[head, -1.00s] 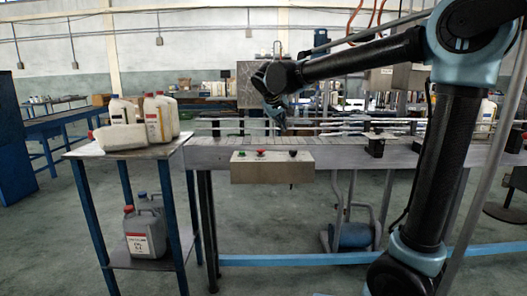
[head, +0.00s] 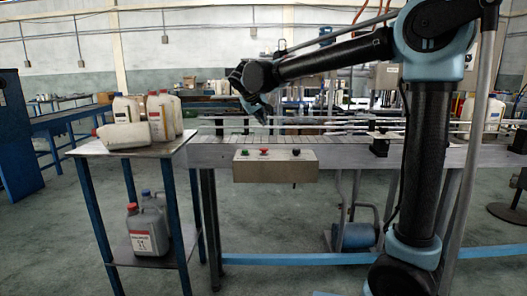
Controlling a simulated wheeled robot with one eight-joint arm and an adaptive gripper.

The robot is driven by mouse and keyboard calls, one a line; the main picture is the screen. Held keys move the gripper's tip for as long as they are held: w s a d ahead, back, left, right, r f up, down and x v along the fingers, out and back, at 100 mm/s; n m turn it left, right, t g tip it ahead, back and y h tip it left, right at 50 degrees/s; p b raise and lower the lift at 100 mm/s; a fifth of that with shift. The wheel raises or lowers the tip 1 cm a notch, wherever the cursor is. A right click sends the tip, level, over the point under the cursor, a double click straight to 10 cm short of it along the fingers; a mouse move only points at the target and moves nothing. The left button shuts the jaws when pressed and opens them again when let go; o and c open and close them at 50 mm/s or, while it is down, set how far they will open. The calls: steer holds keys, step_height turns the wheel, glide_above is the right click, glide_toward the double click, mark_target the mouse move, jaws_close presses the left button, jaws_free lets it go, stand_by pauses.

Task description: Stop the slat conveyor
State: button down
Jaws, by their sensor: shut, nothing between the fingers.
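The slat conveyor (head: 340,152) runs across the middle of the head view, with its slatted belt and guide rails on top. On the box top are a green button (head: 245,151), a red button (head: 264,150) and a dark button (head: 296,152). My gripper (head: 262,119) is shut and empty. It points down above the conveyor, over the area of the red button, and appears apart from it. The exact depth between them is hard to tell.
A table (head: 110,150) at the left holds several white jugs (head: 160,117), one lying on its side. Grey jugs (head: 140,232) stand on its lower shelf. A metal filling machine stands behind the conveyor. The floor in front is clear.

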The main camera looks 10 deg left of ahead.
steer(key=shift+f, duration=4.05)
steer(key=shift+f, duration=0.2)
steer(key=shift+f, duration=0.2)
steer(key=shift+f, duration=0.5)
steer(key=shift+r, duration=0.95)
steer(key=shift+r, duration=0.1)
steer(key=shift+r, duration=2.4)
